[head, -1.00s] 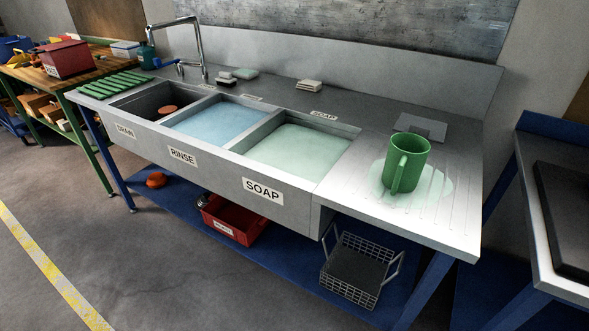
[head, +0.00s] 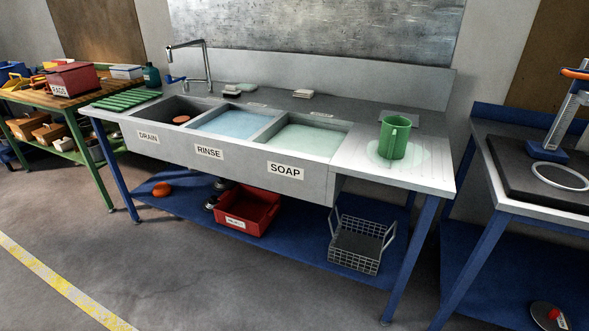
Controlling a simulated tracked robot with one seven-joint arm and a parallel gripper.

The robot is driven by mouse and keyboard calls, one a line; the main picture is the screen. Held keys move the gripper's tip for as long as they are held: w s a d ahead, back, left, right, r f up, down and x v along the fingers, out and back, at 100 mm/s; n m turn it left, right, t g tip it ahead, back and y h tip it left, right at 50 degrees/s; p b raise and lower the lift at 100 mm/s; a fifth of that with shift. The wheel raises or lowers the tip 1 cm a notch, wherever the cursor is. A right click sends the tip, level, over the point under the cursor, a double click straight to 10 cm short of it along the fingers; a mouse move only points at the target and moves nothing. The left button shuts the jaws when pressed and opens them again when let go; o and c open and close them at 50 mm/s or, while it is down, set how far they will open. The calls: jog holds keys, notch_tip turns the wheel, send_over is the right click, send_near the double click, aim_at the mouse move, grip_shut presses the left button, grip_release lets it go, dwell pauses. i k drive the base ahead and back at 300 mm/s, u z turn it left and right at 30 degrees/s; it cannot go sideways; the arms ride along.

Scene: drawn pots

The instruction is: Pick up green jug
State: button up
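The green jug (head: 395,138) stands upright on the ridged drainboard (head: 436,172) at the right end of the sink bench, in the head view. Its handle is on the side facing me. A pale wet patch (head: 418,153) spreads on the board around its base. Nothing touches the jug. My gripper does not show in this view.
Left of the jug are the soap basin (head: 312,139), the rinse basin (head: 232,122) and the drain basin (head: 165,101). A tall tap (head: 207,68) stands behind. A red bin (head: 246,210) and a wire basket (head: 358,245) sit on the blue shelf below. The floor in front is clear.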

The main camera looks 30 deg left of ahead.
aim_at(395, 131)
jog(key=u, duration=0.05)
jog(key=k, duration=0.3)
jog(key=u, duration=1.2)
jog(key=i, duration=1.05)
jog(key=z, duration=1.75)
